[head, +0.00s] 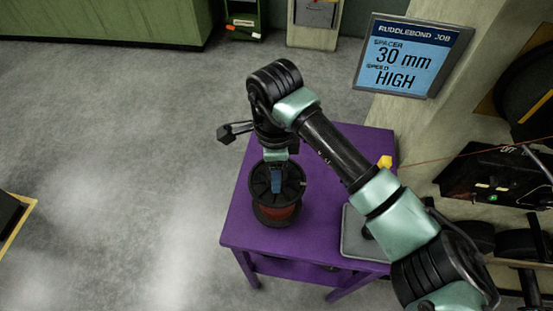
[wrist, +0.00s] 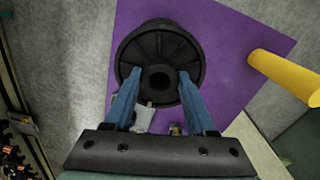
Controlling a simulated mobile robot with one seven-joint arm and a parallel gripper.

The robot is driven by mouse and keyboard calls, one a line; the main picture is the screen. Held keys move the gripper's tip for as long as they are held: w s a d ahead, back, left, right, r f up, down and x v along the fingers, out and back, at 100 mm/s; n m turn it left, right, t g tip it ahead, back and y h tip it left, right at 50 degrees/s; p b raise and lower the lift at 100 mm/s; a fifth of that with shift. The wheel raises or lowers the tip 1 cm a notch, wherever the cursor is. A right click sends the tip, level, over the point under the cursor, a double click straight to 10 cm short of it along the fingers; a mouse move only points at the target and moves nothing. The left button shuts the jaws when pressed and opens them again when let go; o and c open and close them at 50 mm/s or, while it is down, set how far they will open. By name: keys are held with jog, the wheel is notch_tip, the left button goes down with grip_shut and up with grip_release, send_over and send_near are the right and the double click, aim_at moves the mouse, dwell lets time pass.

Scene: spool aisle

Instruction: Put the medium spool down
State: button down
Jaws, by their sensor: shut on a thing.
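The medium spool (head: 279,211) has black flanges and a reddish-brown winding. It stands upright at the left part of the purple table (head: 325,225); I cannot tell whether its base touches the top. My gripper (head: 276,180) points down at it from above and is shut on it. In the wrist view, the blue fingers of my gripper (wrist: 159,80) reach over the spool's black upper flange (wrist: 160,38), one on each side of the central hole. The exact contact of the fingertips is hard to see.
A grey tray (head: 354,246) lies on the table's right side, partly behind my arm. A yellow cylinder (head: 384,161) is at the back right and shows large in the wrist view (wrist: 287,77). A job sign (head: 415,57) reads 30 mm, HIGH. Open floor lies left.

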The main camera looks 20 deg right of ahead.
jog(key=shift+f+p, duration=0.3)
jog(key=shift+f, duration=1.1)
jog(key=shift+c, duration=1.1)
grip_release()
jog(key=shift+f, duration=0.15)
notch_tip(320, 180, up, 12)
jog(key=b, duration=0.3)
